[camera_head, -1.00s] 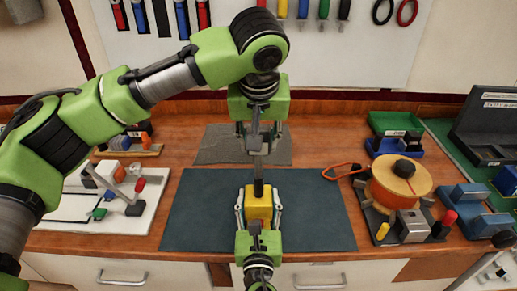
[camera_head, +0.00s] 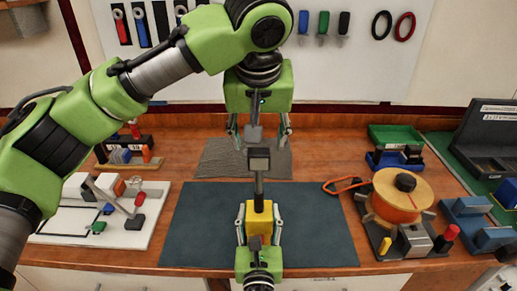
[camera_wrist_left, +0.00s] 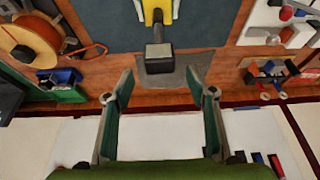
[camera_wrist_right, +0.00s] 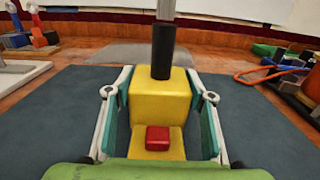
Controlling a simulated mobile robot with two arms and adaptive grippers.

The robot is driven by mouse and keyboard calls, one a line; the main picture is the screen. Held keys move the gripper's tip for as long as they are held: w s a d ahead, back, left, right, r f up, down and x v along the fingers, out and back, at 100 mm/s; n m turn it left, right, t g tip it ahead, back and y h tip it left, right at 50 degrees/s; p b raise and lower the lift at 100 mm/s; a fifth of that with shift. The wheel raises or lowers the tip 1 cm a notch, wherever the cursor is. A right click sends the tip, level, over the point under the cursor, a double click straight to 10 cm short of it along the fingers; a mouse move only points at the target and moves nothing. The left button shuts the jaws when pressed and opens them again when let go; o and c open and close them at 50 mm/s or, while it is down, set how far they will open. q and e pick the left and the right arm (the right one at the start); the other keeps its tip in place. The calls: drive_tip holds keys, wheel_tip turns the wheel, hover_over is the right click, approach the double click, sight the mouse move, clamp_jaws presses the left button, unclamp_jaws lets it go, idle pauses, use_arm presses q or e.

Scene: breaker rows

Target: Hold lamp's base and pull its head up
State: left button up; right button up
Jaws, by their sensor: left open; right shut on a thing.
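The lamp has a yellow base (camera_head: 259,216), a dark upright stem (camera_head: 259,188) and a dark box-shaped head (camera_head: 259,160) with a grey face. My right gripper (camera_head: 259,222) is shut on the base, a finger on each side; the right wrist view shows the base (camera_wrist_right: 158,90) between its fingers, with a red button (camera_wrist_right: 157,138) on its front. The head is above that view. My left gripper (camera_head: 259,140) is open and empty, above and behind the head. In the left wrist view the head (camera_wrist_left: 160,57) lies beyond the spread fingertips, apart from them.
A dark mat (camera_head: 315,235) lies around the base, with a grey mat (camera_head: 215,160) behind. An orange spool (camera_head: 402,195) and blocks stand at right, a white board (camera_head: 65,225) with parts at left. A tool panel (camera_head: 340,65) is at the back.

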use_arm(q)
drive_tip(key=v, duration=0.6)
drive_tip(key=shift+r, duration=0.1)
use_arm(e)
drive_tip(key=o, duration=1.7)
drive_tip(key=shift+o, duration=0.2)
